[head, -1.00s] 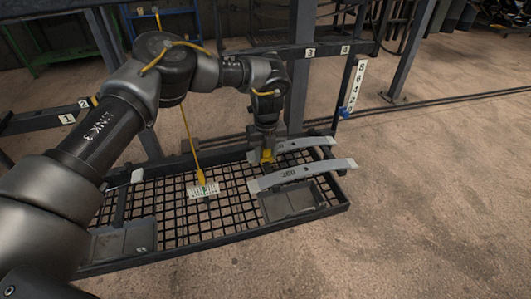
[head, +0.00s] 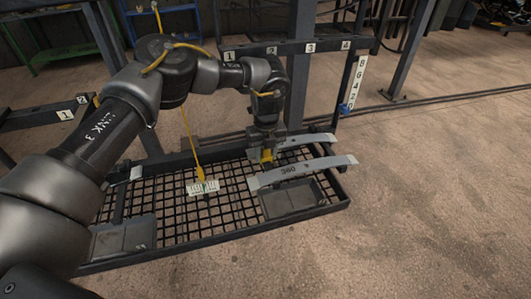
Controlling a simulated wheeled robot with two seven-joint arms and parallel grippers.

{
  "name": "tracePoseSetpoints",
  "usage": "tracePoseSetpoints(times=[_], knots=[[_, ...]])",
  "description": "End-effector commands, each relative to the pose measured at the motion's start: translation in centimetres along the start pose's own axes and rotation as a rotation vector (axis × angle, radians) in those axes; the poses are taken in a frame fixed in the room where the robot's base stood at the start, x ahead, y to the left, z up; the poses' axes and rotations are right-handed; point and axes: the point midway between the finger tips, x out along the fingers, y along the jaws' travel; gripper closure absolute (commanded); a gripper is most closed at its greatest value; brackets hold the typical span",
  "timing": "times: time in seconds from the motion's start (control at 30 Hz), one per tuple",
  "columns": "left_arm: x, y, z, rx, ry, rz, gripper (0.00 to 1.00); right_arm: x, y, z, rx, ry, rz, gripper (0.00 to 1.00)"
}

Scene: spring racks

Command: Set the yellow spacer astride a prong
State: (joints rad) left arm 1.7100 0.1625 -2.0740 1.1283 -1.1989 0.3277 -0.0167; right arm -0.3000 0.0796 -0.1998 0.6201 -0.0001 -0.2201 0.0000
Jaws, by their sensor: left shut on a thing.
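My left gripper (head: 266,150) points straight down over the right part of the mesh tray. It is shut on a small yellow piece, which looks like the yellow spacer (head: 267,156). The grip itself is small in the picture, and I cannot tell whether the piece touches anything below. A grey curved leaf marked 380 (head: 290,173) lies in front of the gripper, to its right. A second grey leaf (head: 310,140) shows behind, its left part hidden by the gripper. No prong is clear enough to tell. My right gripper is not in view.
The mesh tray (head: 170,222) has a dark rim. Two grey plates or bins (head: 125,238) sit at its left and right. A yellow pointer (head: 200,174) hangs on a cord over a small scale card (head: 203,188). A numbered bar (head: 290,49) runs behind. The right floor is clear.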

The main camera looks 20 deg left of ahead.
Motion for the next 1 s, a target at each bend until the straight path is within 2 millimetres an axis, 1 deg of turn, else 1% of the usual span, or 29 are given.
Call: tracePoseSetpoints(times=[0.1, 0.13, 0.3, 0.57, 0.67, 0.77, 0.83, 0.97, 1.0], knots=[[0.0, 0.0, 0.0, 0.0, 0.0, 0.0, 0.78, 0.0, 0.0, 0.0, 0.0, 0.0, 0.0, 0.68], [0.0, 0.0, 0.0, 0.0, 0.0, 0.0, 0.6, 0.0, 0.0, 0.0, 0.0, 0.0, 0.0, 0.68], [0.0, 0.0, 0.0, 0.0, 0.0, 0.0, 0.39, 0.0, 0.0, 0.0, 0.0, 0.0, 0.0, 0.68], [0.0, 0.0, 0.0, 0.0, 0.0, 0.0, 0.39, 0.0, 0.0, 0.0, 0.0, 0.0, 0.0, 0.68], [-0.5, 0.0, 0.1, 0.0, -0.001, -0.001, 0.39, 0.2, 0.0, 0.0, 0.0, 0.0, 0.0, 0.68], [-1.7, 0.0, 0.1, -0.001, -0.003, -0.002, 0.39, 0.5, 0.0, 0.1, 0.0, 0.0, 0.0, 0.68], [-3.0, 0.0, 0.1, 0.0, -0.003, -0.003, 0.39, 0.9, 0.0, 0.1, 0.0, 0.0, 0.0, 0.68], [-5.2, 0.7, -2.0, 0.006, 0.0, -0.003, 0.39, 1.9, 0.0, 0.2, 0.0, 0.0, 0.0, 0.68], [-6.1, 0.9, -2.7, 0.005, 0.0, -0.004, 0.39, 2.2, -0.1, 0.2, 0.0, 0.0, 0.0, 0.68]])
